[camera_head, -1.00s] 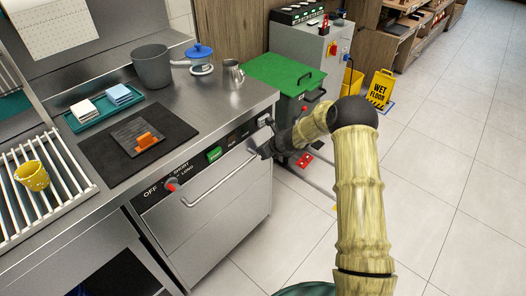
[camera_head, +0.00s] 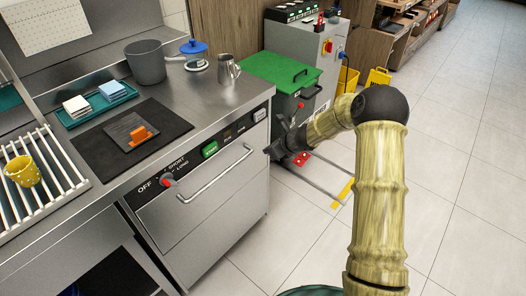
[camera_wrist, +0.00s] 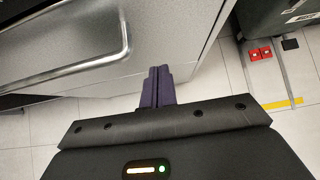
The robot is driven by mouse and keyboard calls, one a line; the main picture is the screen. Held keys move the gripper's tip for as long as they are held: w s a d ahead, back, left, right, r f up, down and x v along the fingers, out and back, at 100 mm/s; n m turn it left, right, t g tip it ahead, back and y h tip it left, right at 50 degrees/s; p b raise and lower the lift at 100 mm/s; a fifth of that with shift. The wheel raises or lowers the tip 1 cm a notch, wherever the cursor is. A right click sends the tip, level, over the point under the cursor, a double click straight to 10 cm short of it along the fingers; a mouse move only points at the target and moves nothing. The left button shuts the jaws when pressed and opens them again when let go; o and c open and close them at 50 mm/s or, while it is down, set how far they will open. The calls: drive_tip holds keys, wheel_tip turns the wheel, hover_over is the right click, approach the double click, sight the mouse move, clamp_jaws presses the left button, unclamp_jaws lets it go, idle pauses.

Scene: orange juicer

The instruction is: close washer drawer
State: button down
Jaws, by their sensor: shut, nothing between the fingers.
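The washer drawer (camera_head: 212,212) is a steel front with a long bar handle (camera_head: 216,176), below a control strip with a red knob and a green button. It looks flush with the counter front in the head view. In the wrist view the drawer front (camera_wrist: 160,35) and its handle (camera_wrist: 95,65) are at upper left. My gripper (camera_head: 272,150) is just right of the drawer's right edge, by its upper corner. In the wrist view my gripper (camera_wrist: 157,72) has its dark fingers together, empty, with tips near the panel's lower edge. I cannot tell whether they touch it.
A green-topped bin (camera_head: 280,73) and a grey control cabinet (camera_head: 300,42) stand behind my gripper. Red pedals (camera_head: 302,159) and a floor frame lie beyond it. The counter holds a grey pot (camera_head: 146,62) and a metal pitcher (camera_head: 228,70). The tiled floor at right is clear.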

drive_tip(key=v, duration=0.7)
drive_tip(key=s+d+r+n+g+h+p, duration=0.1)
drive_tip(key=s+d+r+n+g+h, duration=0.2)
drive_tip(key=s+n, duration=1.1)
drive_tip(key=s+d+r+n+h, duration=0.4)
drive_tip(key=s+d+r+n, duration=0.2)
drive_tip(key=s+n, duration=0.85)
wheel_tip(320, 180, up, 19)
drive_tip(key=m+p, duration=0.2)
drive_tip(key=p, duration=1.7)
drive_tip(key=shift+s, duration=0.5)
drive_tip(key=shift+a+f, duration=0.1)
drive_tip(key=shift+f, duration=0.05)
